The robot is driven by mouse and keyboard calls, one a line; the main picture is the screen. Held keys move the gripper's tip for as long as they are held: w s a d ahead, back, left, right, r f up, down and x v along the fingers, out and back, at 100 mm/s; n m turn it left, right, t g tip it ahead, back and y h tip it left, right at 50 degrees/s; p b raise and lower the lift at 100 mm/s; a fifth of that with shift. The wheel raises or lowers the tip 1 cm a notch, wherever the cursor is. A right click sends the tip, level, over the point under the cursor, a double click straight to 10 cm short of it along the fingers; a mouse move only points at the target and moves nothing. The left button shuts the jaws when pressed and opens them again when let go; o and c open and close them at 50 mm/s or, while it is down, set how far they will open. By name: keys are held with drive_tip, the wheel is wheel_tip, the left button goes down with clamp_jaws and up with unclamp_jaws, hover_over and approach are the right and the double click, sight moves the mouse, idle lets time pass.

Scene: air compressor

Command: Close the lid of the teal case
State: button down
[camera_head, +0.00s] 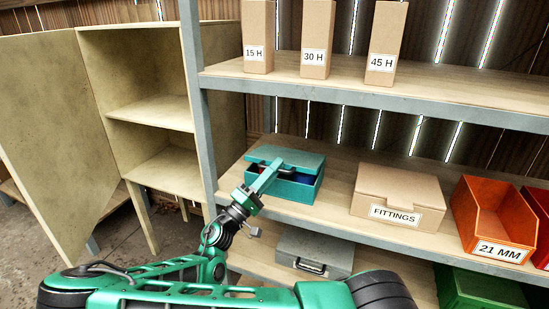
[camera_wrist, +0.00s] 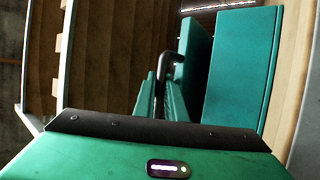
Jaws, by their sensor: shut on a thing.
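The teal case (camera_head: 303,190) stands on the middle shelf at its left end. Its lid (camera_head: 300,158) is partly open and tilted, with a dark gap above the front wall and a bit of blue and red inside. My gripper (camera_head: 270,172) is at the front of the lid. In the wrist view my gripper (camera_wrist: 160,88) is shut on the dark lid handle (camera_wrist: 168,63). The lid (camera_wrist: 196,65) and a broad teal case wall (camera_wrist: 243,70) show beside it there. My fingers and arm hide part of the case front.
A FITTINGS box (camera_head: 398,193) and an orange 21 MM bin (camera_head: 492,222) stand to the right on the same shelf. A grey case (camera_head: 314,250) is on the shelf below. Labelled upright boxes (camera_head: 317,35) stand above. An open wooden cabinet (camera_head: 150,110) is at left.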

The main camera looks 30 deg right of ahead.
drive_tip(key=shift+s+a+f, duration=0.15)
drive_tip(key=shift+s+f, duration=0.05)
drive_tip(key=shift+f, duration=1.1)
drive_tip(key=shift+s+a+f, duration=0.1)
drive_tip(key=shift+s+f, duration=0.05)
drive_tip(key=shift+f, duration=1.2)
drive_tip(key=c, duration=2.1)
unclamp_jaws()
drive_tip(key=shift+a, duration=0.1)
drive_tip(key=shift+a+f, duration=0.15)
drive_tip(key=shift+a, duration=0.1)
drive_tip(key=v, duration=1)
